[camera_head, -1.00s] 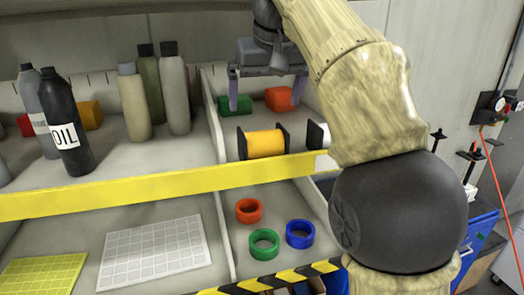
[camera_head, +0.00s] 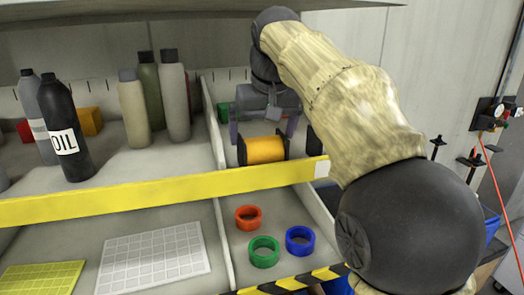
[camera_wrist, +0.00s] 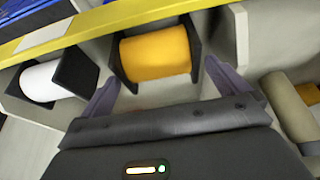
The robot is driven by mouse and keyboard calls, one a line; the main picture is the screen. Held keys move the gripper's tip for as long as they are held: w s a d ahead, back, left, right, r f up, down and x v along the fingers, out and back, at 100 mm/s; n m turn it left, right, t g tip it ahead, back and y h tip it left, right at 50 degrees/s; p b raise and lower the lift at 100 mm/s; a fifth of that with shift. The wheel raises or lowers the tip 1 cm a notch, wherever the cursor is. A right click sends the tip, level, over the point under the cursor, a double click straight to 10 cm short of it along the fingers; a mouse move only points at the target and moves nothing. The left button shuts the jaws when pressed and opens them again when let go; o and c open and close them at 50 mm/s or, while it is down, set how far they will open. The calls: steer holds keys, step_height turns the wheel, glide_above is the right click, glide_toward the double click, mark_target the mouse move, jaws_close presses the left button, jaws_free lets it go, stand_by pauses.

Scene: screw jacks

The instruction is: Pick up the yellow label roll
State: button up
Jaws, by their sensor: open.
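The yellow label roll (camera_head: 265,150) is an orange-yellow cylinder between two black end plates, lying on the upper shelf behind the yellow front strip. In the wrist view the roll (camera_wrist: 156,54) lies just ahead of my gripper, roughly between the fingers. My gripper (camera_head: 263,136) is open and empty, its two purple-grey fingers spread wide behind and above the roll. In the wrist view my gripper (camera_wrist: 165,80) has one finger on each side, near the black end plates. I cannot tell whether the fingers touch them.
A white roll with black ends (camera_wrist: 42,82) lies close beside the yellow roll. A shelf divider (camera_head: 215,125) stands on the other side, with several bottles (camera_head: 175,95) beyond it. The yellow strip (camera_head: 170,192) edges the shelf. Coloured rings (camera_head: 264,250) lie below.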

mark_target(263, 139)
steer(key=shift+p+x, duration=0.4)
steer(key=shift+x, duration=1.55)
steer(key=shift+s+d, duration=0.1)
steer(key=c, duration=0.9)
